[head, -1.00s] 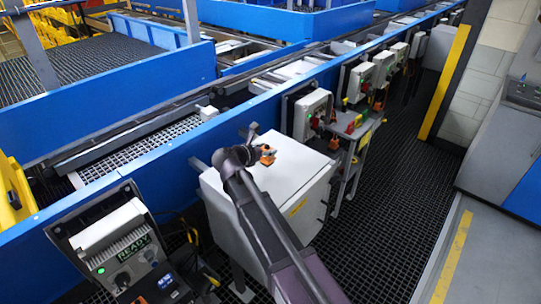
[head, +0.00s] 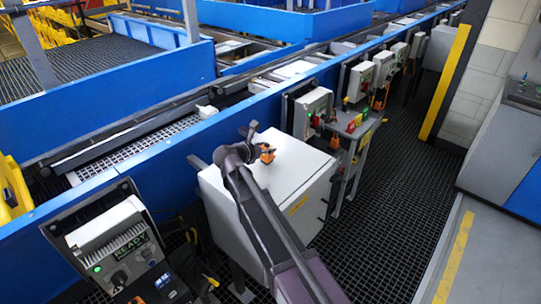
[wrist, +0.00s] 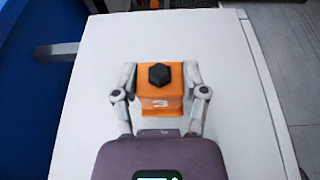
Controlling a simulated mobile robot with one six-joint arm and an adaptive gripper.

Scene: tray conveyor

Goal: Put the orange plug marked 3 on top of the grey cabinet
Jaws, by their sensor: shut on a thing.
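The orange plug (wrist: 160,97) has a black knob on its top side and a dark mark on its face that I cannot read. My gripper (wrist: 160,85) is shut on it, one finger on each side, in the wrist view. The plug also shows in the head view (head: 267,154), at the end of my arm over the top of the grey cabinet (head: 298,165). The cabinet's pale top fills most of the wrist view (wrist: 225,50). I cannot tell whether the plug touches the top.
A small shelf (head: 356,129) with red, green, yellow and orange pieces stands right of the cabinet. A control box with a READY display (head: 118,245) is at lower left. A blue conveyor wall (head: 130,165) runs behind. Most of the cabinet top is clear.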

